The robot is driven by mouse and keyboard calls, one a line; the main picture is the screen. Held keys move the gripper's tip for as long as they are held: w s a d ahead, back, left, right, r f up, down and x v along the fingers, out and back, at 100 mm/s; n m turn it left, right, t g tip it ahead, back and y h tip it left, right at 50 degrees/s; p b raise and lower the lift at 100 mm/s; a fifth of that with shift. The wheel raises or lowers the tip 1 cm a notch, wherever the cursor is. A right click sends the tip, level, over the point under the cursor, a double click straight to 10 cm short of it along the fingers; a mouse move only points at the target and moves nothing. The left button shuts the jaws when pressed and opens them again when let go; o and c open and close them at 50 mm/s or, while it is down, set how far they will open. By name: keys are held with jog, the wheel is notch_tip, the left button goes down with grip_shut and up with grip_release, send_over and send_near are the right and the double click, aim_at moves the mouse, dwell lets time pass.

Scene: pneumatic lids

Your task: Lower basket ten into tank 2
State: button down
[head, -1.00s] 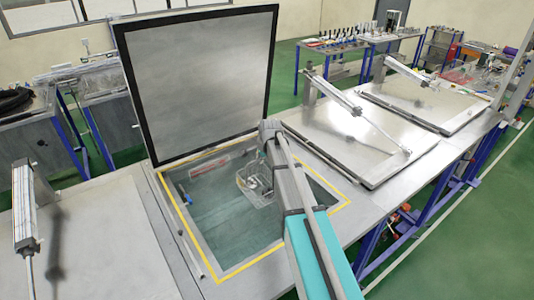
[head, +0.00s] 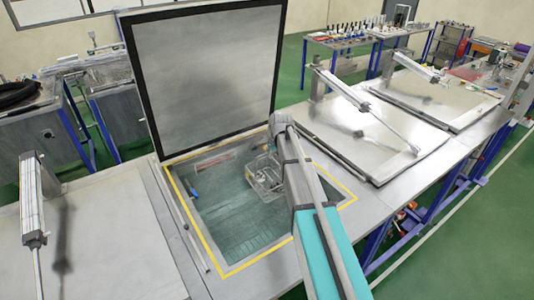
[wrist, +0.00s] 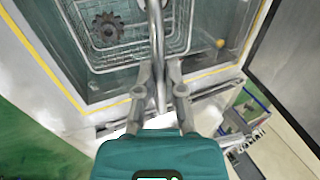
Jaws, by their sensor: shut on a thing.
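A wire basket (head: 266,180) hangs inside the opening of an open tank (head: 227,268) framed by a yellow line. In the wrist view the basket (wrist: 88,60) holds a dark toothed gear (wrist: 106,29). My gripper (wrist: 159,75) is shut on the basket's upright handle bar, which runs between its fingers. In the head view my arm hides the gripper. I cannot read a number on the basket or the tank.
The tank's lid (head: 205,75) stands open at the back edge. Shut lids with cylinder arms lie to the right (head: 360,135) and left (head: 95,240). A small orange-yellow thing (wrist: 220,43) shows beside the basket.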

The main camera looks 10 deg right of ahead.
dwell(0.5)
jog(key=shift+f, duration=0.1)
jog(key=shift+g, duration=0.3)
jog(key=shift+w+f+b, duration=0.15)
jog(key=shift+f+b, duration=2.1)
jog(key=shift+f, duration=0.1)
jog(key=shift+f, duration=0.15)
